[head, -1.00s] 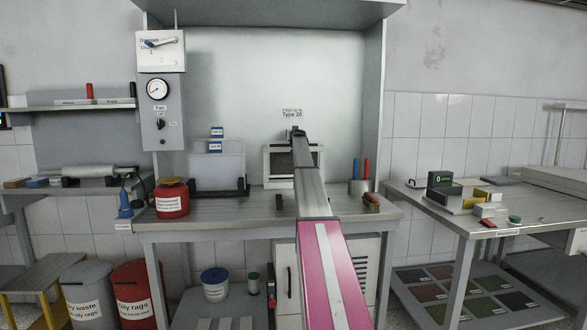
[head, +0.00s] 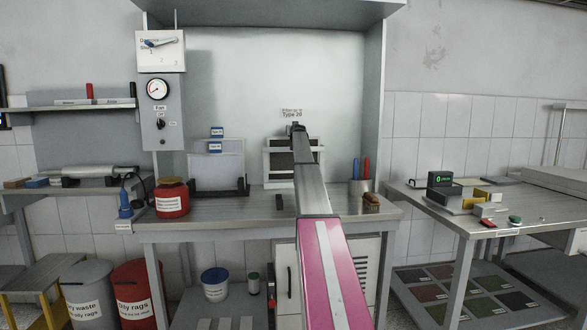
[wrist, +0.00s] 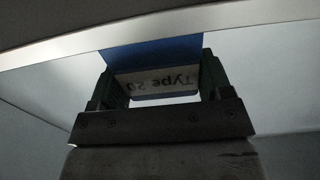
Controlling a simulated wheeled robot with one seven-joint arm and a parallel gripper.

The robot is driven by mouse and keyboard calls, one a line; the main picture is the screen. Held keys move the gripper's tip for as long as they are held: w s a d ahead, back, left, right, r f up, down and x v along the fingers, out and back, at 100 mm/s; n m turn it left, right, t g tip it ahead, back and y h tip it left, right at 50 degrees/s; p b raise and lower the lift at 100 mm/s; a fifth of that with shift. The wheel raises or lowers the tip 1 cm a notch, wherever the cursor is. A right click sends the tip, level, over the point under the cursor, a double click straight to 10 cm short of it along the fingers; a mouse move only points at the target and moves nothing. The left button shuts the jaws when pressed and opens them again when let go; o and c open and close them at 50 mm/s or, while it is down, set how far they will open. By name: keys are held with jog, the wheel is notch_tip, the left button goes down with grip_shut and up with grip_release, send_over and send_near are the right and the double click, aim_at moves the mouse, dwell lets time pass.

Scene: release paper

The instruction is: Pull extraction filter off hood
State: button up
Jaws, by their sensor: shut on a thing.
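The extraction filter (head: 279,144) is a pale-framed panel with a dark middle, at the back of the hood (head: 375,110). Its upper part stands above the rim of a pale housing (head: 267,168), and my arm hides much of both. My gripper (head: 296,128) is at the top edge of the filter, just under a "Type 20" label on the back wall. In the wrist view my gripper (wrist: 154,78) has its green fingers on either side of a blue tab (wrist: 155,54) with an upside-down "Type 20" label. It is shut on this tab.
A pale panel with blue labels (head: 217,165) stands in a dark rack to the left. A red container (head: 171,199) is at the bench's left front. A cup with red and blue handles (head: 361,186) and a brush (head: 372,202) are to the right.

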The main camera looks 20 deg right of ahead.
jog(key=shift+r, duration=3.55)
notch_tip(320, 180, up, 7)
jog(key=shift+r, duration=1.9)
